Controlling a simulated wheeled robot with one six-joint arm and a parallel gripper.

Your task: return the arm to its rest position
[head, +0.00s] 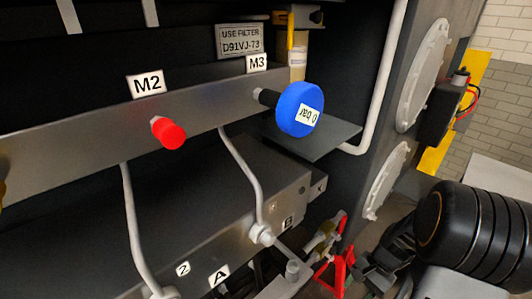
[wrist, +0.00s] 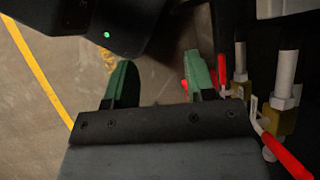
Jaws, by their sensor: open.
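My gripper (wrist: 158,78) shows in the wrist view with its two green fingers apart. Nothing is between them except the view of the floor (wrist: 155,85) below. My dark arm link (head: 470,232) fills the lower right of the head view. I cannot clearly make out the gripper in the head view.
Red-handled valves (wrist: 284,150) stand close right of my gripper in the wrist view. Open floor with a yellow line (wrist: 38,70) lies left.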

